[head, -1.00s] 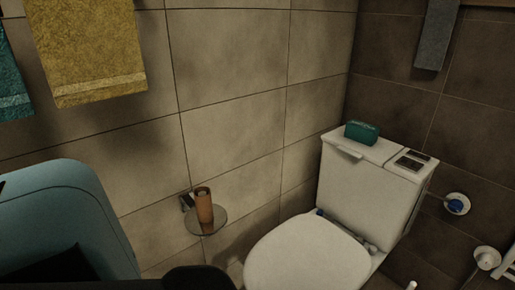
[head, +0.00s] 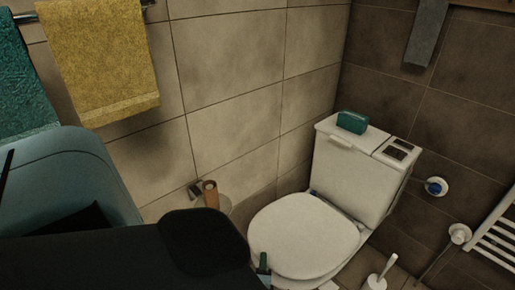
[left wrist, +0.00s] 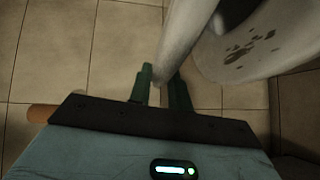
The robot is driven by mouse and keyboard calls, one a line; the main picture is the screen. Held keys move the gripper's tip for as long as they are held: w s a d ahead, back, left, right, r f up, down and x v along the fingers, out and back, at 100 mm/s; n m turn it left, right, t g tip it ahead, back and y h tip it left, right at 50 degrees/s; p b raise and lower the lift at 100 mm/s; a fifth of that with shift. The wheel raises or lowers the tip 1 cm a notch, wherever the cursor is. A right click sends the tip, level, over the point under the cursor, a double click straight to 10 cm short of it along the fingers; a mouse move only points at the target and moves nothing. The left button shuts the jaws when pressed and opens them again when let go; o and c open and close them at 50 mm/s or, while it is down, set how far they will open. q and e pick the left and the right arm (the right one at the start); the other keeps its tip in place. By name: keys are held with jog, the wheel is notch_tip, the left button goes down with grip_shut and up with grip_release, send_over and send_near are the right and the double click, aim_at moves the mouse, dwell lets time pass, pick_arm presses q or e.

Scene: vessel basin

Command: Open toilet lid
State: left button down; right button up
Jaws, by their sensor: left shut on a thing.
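The white toilet lid (head: 305,232) lies over the bowl of the white toilet in the head view. My left gripper (head: 263,265) is at the lid's front left edge. In the left wrist view my left gripper (left wrist: 161,85) has its two green fingers closed on a white edge, which looks like the lid (left wrist: 180,45). Beside it is a white toilet surface (left wrist: 250,45) with brown stains. I cannot tell how far the lid is raised. My right gripper is not in view.
A cistern (head: 350,178) with a green box (head: 352,122) on top stands behind the bowl. A toilet brush (head: 378,278) and a white radiator (head: 497,230) are at the right. A brown roll (head: 211,194) is by the left wall. Towels (head: 98,60) hang at upper left.

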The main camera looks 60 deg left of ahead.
pick_arm(q)
jog(key=w+r+p, duration=0.1)
jog(key=r, duration=0.2)
jog(key=w+r+p, duration=0.1)
jog(key=r+p, duration=0.1)
jog(key=r, duration=0.1)
jog(key=w+r+p, duration=0.1)
jog(key=r, duration=0.2)
jog(key=shift+w+a+r+p, duration=0.2)
jog(key=shift+r+p, duration=0.1)
jog(key=w+r+p, duration=0.3)
jog(key=w+r, duration=0.1)
jog(key=r, duration=0.4)
jog(key=shift+w+a, duration=0.25)
jog(key=shift+w, duration=0.15)
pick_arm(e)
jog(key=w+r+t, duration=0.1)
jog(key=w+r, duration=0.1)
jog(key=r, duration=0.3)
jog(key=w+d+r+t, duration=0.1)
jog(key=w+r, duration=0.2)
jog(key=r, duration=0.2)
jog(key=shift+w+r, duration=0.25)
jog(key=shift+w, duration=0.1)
